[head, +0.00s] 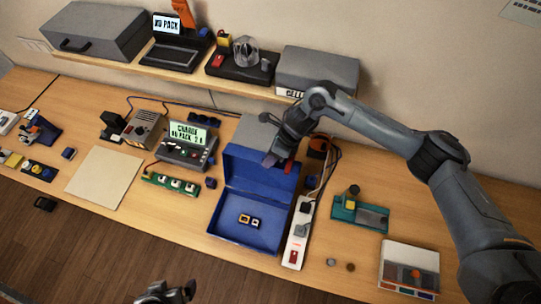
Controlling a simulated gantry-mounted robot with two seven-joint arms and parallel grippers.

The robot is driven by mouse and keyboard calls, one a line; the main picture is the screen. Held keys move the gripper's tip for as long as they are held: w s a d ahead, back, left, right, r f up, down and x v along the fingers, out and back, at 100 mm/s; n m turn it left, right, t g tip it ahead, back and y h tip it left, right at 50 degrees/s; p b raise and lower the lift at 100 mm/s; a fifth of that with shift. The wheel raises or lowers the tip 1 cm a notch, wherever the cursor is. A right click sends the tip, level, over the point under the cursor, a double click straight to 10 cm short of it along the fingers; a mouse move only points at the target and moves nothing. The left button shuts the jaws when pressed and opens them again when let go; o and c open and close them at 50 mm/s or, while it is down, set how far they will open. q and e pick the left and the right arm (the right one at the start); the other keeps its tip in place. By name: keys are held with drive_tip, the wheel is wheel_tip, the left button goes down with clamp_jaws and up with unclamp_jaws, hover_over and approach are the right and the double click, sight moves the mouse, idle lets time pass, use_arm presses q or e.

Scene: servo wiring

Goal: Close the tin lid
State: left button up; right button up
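The blue tin (233,226) stands open on the table at the middle of the head view. Its lid (252,172) is raised at the back, tilted up.
A white power strip (298,239) lies just right of the tin, with cables behind it. A grey device with a lit screen (187,146) and a green board (171,184) stand to the left. A grey box (257,134) is behind the lid. A shelf (205,77) runs above.

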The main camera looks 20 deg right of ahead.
clamp_jaws()
idle(1.4)
